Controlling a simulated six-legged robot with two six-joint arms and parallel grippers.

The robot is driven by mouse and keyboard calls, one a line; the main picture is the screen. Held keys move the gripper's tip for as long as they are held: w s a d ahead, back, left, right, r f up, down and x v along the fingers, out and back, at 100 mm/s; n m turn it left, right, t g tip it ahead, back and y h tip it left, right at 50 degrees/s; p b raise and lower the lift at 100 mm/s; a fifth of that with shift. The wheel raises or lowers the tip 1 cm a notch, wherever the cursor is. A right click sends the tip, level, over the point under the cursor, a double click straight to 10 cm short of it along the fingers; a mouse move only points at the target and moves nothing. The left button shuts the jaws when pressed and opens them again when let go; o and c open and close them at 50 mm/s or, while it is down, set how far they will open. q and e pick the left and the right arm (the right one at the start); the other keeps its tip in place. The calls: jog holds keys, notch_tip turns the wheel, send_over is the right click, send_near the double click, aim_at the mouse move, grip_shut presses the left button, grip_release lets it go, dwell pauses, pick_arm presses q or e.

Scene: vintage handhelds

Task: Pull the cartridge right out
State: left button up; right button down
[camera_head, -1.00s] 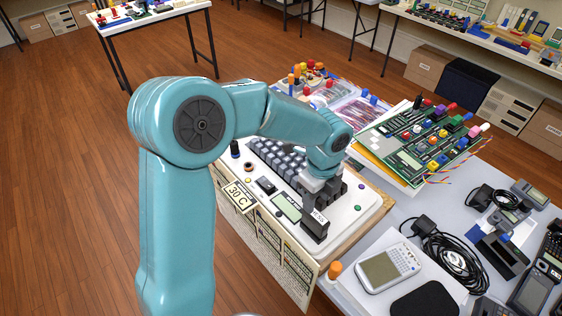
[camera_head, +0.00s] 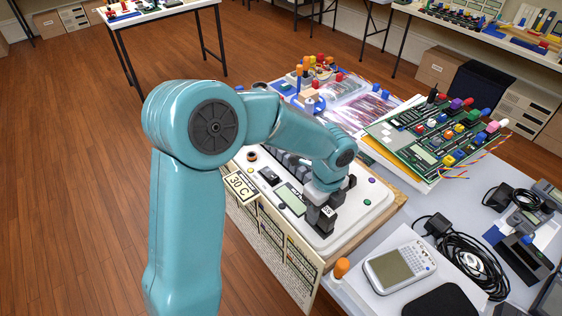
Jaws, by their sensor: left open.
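A small black cartridge with a white label (camera_head: 327,216) stands upright at the near right part of a white handheld-style board (camera_head: 352,222). My left gripper (camera_head: 321,203) is over the cartridge, pointing down with its dark fingers open. The fingers hide part of the cartridge's top and sides, and I cannot tell whether they touch it. My left arm covers part of the board's keys. My right gripper is not in view.
A sign reading "30 C" (camera_head: 241,186) and a printed sheet hang at the board's near left edge. A white calculator-like handheld (camera_head: 398,264), an orange-topped peg (camera_head: 342,267) and coiled black cable (camera_head: 470,262) lie to the right. A green circuit board (camera_head: 436,135) lies behind.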

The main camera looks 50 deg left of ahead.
pick_arm(q)
jog(key=shift+c, duration=1.2)
grip_shut()
jog(key=shift+r+p, duration=0.8)
jog(key=shift+r, duration=0.05)
jog(key=shift+r+p, duration=2.25)
jog(key=shift+r, duration=0.45)
